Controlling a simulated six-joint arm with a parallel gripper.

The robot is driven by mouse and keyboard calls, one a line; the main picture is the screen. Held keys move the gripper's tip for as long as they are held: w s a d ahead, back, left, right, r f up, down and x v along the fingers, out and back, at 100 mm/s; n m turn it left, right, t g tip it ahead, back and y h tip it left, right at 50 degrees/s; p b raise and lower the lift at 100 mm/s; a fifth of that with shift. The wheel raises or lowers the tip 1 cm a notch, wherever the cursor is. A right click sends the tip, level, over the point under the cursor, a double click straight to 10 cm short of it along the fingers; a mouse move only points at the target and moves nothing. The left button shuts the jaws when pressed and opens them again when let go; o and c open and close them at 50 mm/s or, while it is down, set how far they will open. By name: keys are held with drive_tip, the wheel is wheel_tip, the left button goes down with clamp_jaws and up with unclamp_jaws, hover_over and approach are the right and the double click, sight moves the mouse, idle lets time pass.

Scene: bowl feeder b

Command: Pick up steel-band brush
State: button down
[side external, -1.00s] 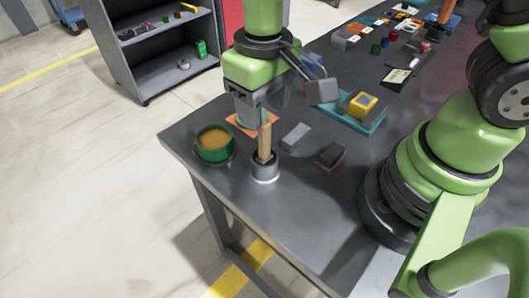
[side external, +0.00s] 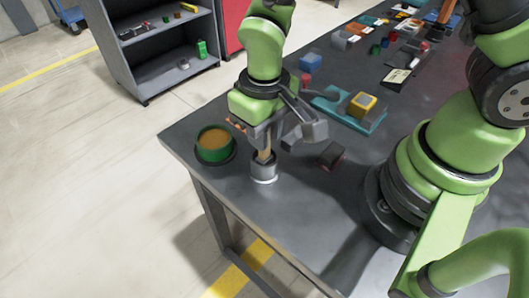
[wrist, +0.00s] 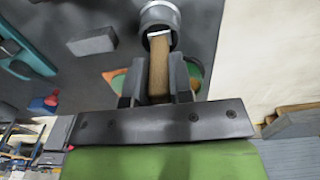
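The brush with its wooden handle (side external: 265,152) stands upright, handle up, in a grey cylindrical cup (side external: 264,172) near the table's front edge. A pale band shows around the handle in the wrist view, near the cup mouth (wrist: 160,14). The brush's lower end is hidden inside the cup. My gripper (side external: 262,148) is down over the handle, with one finger on each side of it. In the wrist view, the wooden handle (wrist: 159,68) lies between the fingers (wrist: 160,80). The fingers are very close to the handle; I cannot tell whether they touch it.
A green round tin with orange-brown contents (side external: 214,141) stands just left of the cup. A dark block (side external: 331,155) lies to the right. A teal tray with a yellow block (side external: 362,123) and a blue block (side external: 311,63) are behind. The table front right of the cup is clear.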

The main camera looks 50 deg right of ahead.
drive_tip(key=shift+r, duration=0.1)
wheel_tip(320, 180, up, 10)
drive_tip(key=shift+f, duration=0.1)
idle(0.4)
idle(0.6)
drive_tip(key=w+a, duration=0.3)
drive_tip(key=w, duration=0.8)
wheel_tip(320, 180, down, 7)
drive_tip(key=shift+w+d+r, duration=0.2)
drive_tip(key=shift+w+d, duration=0.05)
drive_tip(key=shift+f, duration=0.6)
idle(1.8)
drive_tip(key=shift+r, duration=0.1)
wheel_tip(320, 180, up, 7)
idle(0.7)
